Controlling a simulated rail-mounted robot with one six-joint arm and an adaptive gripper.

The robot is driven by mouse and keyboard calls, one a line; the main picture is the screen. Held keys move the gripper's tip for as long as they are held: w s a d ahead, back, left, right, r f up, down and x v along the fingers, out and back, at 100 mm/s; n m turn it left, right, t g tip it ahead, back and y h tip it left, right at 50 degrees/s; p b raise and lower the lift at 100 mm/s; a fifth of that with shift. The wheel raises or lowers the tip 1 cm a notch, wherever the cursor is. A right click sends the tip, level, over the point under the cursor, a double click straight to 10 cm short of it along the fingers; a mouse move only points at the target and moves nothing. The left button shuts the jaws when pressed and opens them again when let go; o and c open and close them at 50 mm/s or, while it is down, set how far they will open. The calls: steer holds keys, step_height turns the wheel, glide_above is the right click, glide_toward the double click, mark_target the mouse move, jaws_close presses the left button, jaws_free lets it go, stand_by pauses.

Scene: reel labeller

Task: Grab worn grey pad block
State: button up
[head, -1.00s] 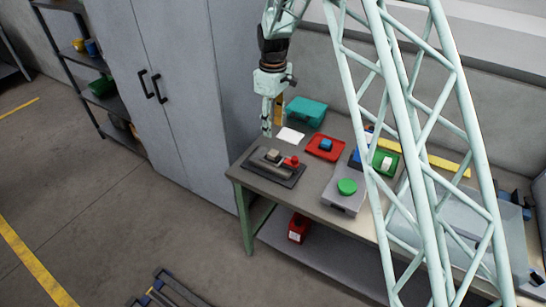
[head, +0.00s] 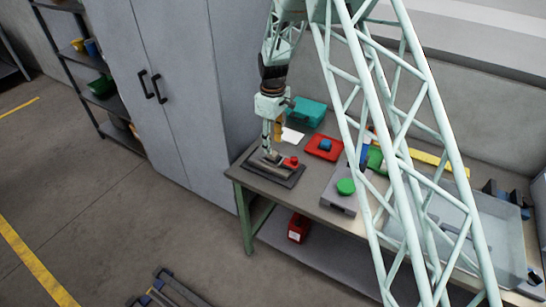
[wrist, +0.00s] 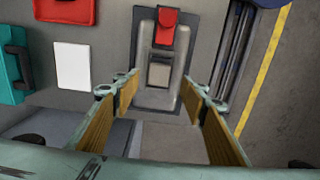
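The worn grey pad block (wrist: 159,74) is a small beige-grey block seated in a grey holder (wrist: 147,101), in the middle of the wrist view. A red clamp-like part (wrist: 166,25) sits on the same holder beside it, and also shows in the head view (head: 290,163). My gripper (wrist: 159,92) is open and empty, with tan-padded fingers spread to either side of the block's line. In the head view my gripper (head: 270,149) points down just above the holder, and its fingers partly hide the block.
On the bench (head: 313,187) are a red tray (head: 316,153) with a blue block, a teal case (head: 306,110), a white sheet (head: 292,136) and a grey box with a green button (head: 346,187). A tall grey cabinet (head: 165,85) stands at the left.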

mark_target(273, 153)
stand_by(0.4)
steer(key=shift+w+f+p, duration=0.1)
steer(key=shift+f+p, duration=0.4)
steer(key=shift+f, duration=2.1)
steer(key=shift+c, duration=0.3)
steer(key=c, duration=0.9)
steer(key=shift+r, duration=0.2)
steer(key=shift+r+b, duration=0.35)
steer(key=shift+r, duration=1.2)
steer(key=s+d, duration=0.1)
steer(key=s, duration=0.4)
steer(key=s+d+r+b, duration=0.1)
steer(key=s+d, duration=0.1)
steer(key=s, duration=0.3)
steer(key=s+d+b, duration=0.1)
steer(key=s+d, duration=0.1)
steer(key=s, duration=0.3)
steer(key=shift+s+d+r, duration=0.1)
steer(key=shift+r, duration=0.15)
